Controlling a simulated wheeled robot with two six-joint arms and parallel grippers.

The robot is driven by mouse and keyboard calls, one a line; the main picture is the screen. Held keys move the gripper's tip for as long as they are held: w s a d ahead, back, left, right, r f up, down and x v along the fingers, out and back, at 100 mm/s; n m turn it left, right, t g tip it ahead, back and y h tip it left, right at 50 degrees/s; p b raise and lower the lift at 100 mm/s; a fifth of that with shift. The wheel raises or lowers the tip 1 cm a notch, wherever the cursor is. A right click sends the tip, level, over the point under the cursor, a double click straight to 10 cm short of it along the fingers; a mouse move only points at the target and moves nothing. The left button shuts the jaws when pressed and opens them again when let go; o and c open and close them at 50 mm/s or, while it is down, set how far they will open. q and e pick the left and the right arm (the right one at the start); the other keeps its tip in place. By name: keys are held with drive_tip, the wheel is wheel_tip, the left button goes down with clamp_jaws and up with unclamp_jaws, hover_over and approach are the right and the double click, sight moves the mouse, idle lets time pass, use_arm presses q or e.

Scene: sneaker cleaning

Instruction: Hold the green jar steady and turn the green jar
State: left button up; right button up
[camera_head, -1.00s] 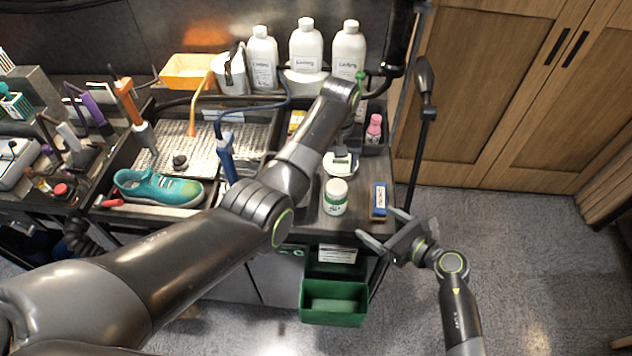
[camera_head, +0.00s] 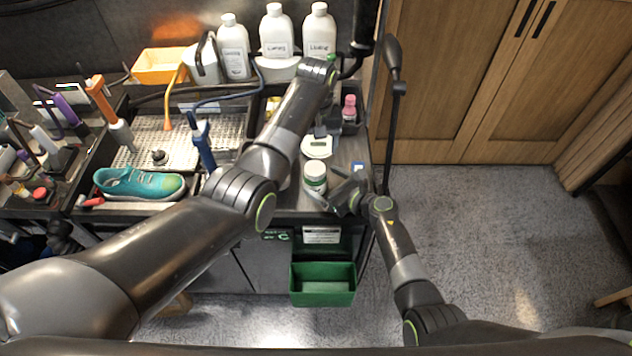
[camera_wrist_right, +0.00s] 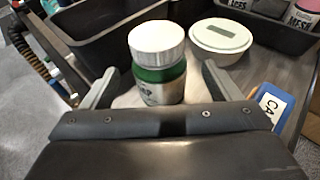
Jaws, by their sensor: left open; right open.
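The green jar (camera_head: 315,180) stands upright near the front right of the counter, with a white lid and a green band. In the right wrist view the jar (camera_wrist_right: 160,82) is between the spread fingers of my right gripper (camera_wrist_right: 160,88), with a gap on each side. In the head view my right gripper (camera_head: 333,186) is open at the jar's right and front side. My left arm reaches over the counter, and my left gripper (camera_head: 322,84) is above and behind the jar; its fingers are mostly hidden by the wrist.
White bottles (camera_head: 277,32) stand at the back. A teal sneaker (camera_head: 138,184) lies left. A green bin (camera_head: 323,292) hangs below the counter front.

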sight(323, 181)
use_arm(q)
drive_tip(key=shift+w+a+f, duration=0.15)
drive_tip(key=shift+w+a, duration=0.05)
drive_tip(key=shift+a, duration=0.05)
use_arm(e)
drive_tip(key=x, duration=0.3)
drive_tip(key=shift+w+a+f, duration=0.1)
drive_tip(key=shift+w+a, duration=0.15)
drive_tip(key=shift+a, duration=0.05)
use_arm(q)
drive_tip(key=shift+s+d, duration=0.1)
use_arm(e)
drive_tip(key=shift+w+a, duration=0.15)
drive_tip(key=shift+f, duration=0.1)
